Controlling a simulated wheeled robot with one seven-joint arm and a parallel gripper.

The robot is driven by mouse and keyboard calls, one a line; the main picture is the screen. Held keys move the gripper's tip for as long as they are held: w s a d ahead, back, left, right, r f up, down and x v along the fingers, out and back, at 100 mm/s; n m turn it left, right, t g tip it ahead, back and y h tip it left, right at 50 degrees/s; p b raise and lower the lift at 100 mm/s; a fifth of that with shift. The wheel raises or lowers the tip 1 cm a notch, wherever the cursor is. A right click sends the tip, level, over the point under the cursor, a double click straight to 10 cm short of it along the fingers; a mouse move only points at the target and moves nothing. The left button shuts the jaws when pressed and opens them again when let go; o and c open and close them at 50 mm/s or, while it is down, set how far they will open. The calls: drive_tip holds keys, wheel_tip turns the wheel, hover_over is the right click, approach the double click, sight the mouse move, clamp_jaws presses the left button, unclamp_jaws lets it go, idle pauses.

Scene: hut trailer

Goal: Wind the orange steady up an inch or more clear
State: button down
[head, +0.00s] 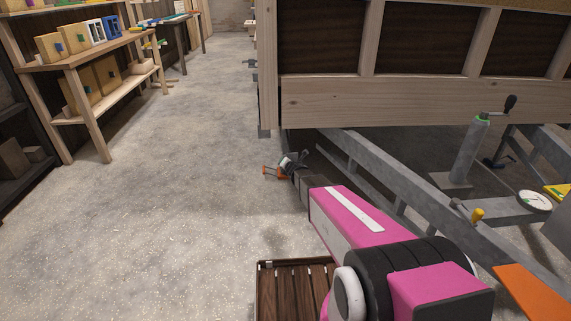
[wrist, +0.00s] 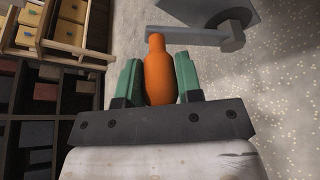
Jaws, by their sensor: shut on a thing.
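An orange crank handle (wrist: 159,72) stands between the green fingers of my gripper (wrist: 160,84) in the wrist view. The fingers are shut on it, one on each side. Its narrow tip meets a grey crank arm (wrist: 195,37), which runs to a rounded end below a grey block (wrist: 222,12). In the head view my gripper (head: 287,165) is low beside the near corner of the timber-framed hut, and the orange handle (head: 270,171) shows at its left. The steady's leg and foot are hidden, so I cannot tell its clearance from the floor.
The hut wall (head: 390,98) and grey chassis rail (head: 375,165) are close on the right. A grey post with a green ring (head: 475,145), a yellow handle (head: 477,214) and a round dial (head: 535,200) stand there. Shelving (head: 90,55) lines the left; the concrete floor between is clear.

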drive_tip(key=shift+a, duration=0.1)
drive_tip(key=c, duration=0.8)
unclamp_jaws()
drive_tip(key=v, duration=1.1)
drive_tip(key=shift+w, duration=0.1)
